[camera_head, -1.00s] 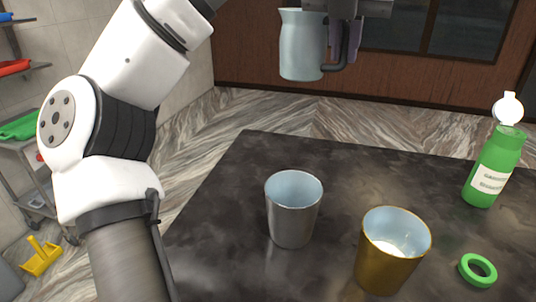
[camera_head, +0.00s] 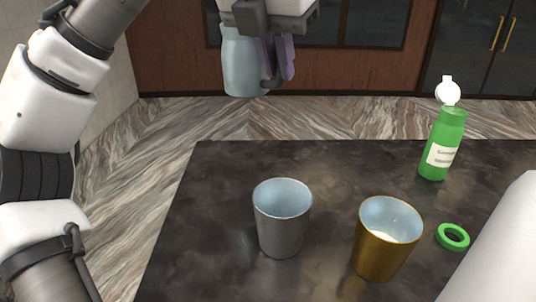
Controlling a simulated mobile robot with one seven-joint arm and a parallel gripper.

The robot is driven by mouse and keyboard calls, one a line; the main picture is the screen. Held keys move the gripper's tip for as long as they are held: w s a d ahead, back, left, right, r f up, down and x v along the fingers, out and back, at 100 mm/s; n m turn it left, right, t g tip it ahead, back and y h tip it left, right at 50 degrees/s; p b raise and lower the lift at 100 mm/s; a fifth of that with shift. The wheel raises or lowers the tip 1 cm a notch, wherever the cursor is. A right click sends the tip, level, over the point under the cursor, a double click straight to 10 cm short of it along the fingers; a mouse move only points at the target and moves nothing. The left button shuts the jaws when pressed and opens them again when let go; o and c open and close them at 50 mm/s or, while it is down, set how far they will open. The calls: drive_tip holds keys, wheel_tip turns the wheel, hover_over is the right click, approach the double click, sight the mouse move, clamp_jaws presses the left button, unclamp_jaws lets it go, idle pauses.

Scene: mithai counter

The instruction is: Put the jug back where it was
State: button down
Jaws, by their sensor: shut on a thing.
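The pale blue-grey jug (camera_head: 243,62) is held upright in the air by my gripper (camera_head: 277,58), beyond the far edge of the counter as seen here. The gripper is shut on the jug at its handle side, on the right; the top of the jug is partly hidden by the gripper body. No mark on the counter shows where the jug stood before.
On the dark counter (camera_head: 210,200) stand a silver cup (camera_head: 281,228) and a gold cup (camera_head: 384,250) with something white inside. A green bottle (camera_head: 442,145) with a white open cap and a green ring (camera_head: 453,237) are at the right. The counter's far left is clear.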

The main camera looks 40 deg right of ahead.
wheel_tip(320, 180, down, 15)
drive_tip(key=b, duration=0.4)
drive_tip(key=shift+f+b, duration=0.2)
drive_tip(key=shift+b, duration=0.2)
drive_tip(key=shift+r, duration=0.1)
drive_tip(key=c, duration=1.5)
unclamp_jaws()
drive_tip(key=shift+o, duration=0.2)
drive_tip(key=p+v, duration=0.4)
drive_tip(key=v, duration=0.8)
drive_tip(key=shift+p, duration=0.4)
